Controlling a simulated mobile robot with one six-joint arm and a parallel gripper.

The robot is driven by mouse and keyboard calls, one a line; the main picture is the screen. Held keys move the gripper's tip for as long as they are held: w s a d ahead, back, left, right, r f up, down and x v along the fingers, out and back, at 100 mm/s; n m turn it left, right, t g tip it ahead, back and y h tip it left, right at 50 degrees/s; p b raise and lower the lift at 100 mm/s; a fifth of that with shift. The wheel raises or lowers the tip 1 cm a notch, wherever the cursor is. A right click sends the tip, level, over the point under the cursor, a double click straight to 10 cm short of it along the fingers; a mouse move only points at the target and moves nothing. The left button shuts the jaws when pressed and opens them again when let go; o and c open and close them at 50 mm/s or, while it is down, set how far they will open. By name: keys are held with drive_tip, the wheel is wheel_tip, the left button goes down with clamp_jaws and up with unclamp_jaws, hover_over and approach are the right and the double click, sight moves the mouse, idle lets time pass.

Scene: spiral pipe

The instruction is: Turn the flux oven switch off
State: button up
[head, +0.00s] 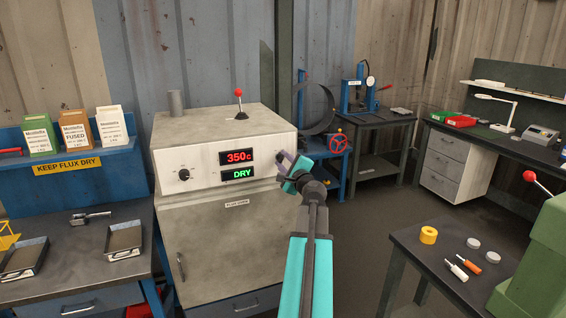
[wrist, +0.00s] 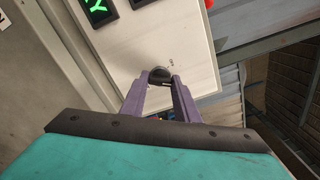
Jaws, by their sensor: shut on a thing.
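The flux oven (head: 225,225) is a grey-beige box with a control panel on its front. Its displays read 350c (head: 239,157) in red and DRY (head: 239,175) in green. A black knob (head: 184,174) sits at the panel's left. My gripper (head: 284,162) is at the panel's right end. In the wrist view, its purple fingers (wrist: 159,85) are shut on a dark rounded switch (wrist: 158,74) on the panel. My gripper hides this switch in the head view. Small markings beside it are too small to read.
A red-ball lever (head: 239,97) stands on top of the oven. A workbench with trays (head: 124,240) is at left. A dark table (head: 440,265) with small tools and a green machine (head: 535,245) is at right. The floor between is clear.

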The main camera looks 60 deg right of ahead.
drive_tip(key=shift+f+n+b, duration=0.2)
drive_tip(key=shift+n+b, duration=0.3)
drive_tip(key=shift+b, duration=0.6)
drive_tip(key=n+b, duration=0.1)
drive_tip(key=b, duration=0.1)
drive_tip(key=shift+f+b, duration=0.1)
drive_tip(key=shift+b, duration=0.2)
drive_tip(key=n+b, duration=0.4)
drive_tip(key=b, duration=0.1)
drive_tip(key=n+b, duration=0.4)
drive_tip(key=b, duration=0.2)
drive_tip(key=shift+b, duration=0.4)
drive_tip(key=shift+r+n+b, duration=0.2)
drive_tip(key=shift+n+b, duration=0.7)
drive_tip(key=shift+b, duration=0.25)
drive_tip(key=o, duration=1)
drive_tip(key=shift+o, duration=0.2)
drive_tip(key=shift+r, duration=0.1)
